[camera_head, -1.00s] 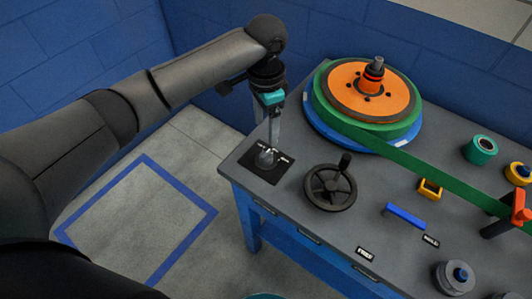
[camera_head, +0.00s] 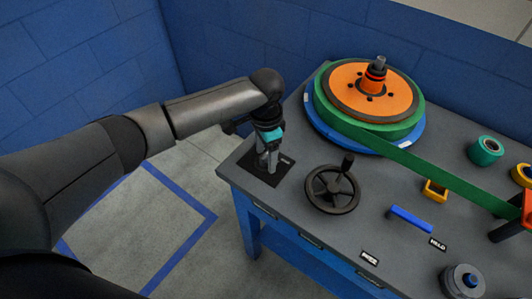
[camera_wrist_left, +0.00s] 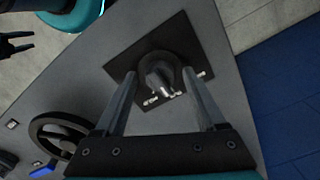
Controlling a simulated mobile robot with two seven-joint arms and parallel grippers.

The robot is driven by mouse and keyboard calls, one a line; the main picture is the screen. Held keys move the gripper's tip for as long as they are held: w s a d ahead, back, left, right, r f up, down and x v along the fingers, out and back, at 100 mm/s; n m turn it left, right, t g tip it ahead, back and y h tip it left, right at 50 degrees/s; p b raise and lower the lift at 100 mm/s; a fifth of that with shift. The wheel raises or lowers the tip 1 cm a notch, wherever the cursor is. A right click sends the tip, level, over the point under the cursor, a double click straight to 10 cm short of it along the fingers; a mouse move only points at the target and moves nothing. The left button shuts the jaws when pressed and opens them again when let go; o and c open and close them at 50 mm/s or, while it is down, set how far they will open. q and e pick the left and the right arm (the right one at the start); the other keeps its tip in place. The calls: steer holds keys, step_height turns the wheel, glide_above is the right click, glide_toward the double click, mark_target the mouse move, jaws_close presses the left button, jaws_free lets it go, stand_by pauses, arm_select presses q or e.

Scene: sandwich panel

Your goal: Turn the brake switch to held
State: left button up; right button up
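The brake switch (camera_wrist_left: 160,82) is a dark round knob with a grey pointer on a black square plate (camera_wrist_left: 140,62) with small white labels, too small to read. The plate (camera_head: 257,178) lies at the near left corner of the bench in the head view. My left gripper (camera_head: 268,165) points down over it and hides most of the knob there. In the left wrist view its fingers (camera_wrist_left: 160,76) are open, one on each side of the knob, with gaps visible. Dark prongs at the upper left of the wrist view may be my right gripper (camera_wrist_left: 15,44); its opening is unclear.
A black handwheel (camera_head: 332,188) stands right of the switch. Behind is an orange and green reel (camera_head: 372,90) with a green band running right. A blue bar handle (camera_head: 411,218), yellow block (camera_head: 435,189) and teal roll (camera_head: 485,149) are farther right.

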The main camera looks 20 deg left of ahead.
arm_select(q)
jaws_close()
stand_by(0.3)
steer(key=shift+r+m+p, duration=0.15)
steer(key=shift+m+p, duration=0.55)
steer(key=shift+p, duration=0.2)
steer(key=shift+d+m+p, duration=0.1)
steer(key=shift+m+p, duration=1)
steer(key=shift+m, duration=0.1)
steer(key=m+p, duration=0.1)
steer(key=m, duration=0.1)
steer(key=shift+m, duration=0.3)
steer(key=shift+m+p, duration=0.75)
steer(key=shift+m, duration=1.05)
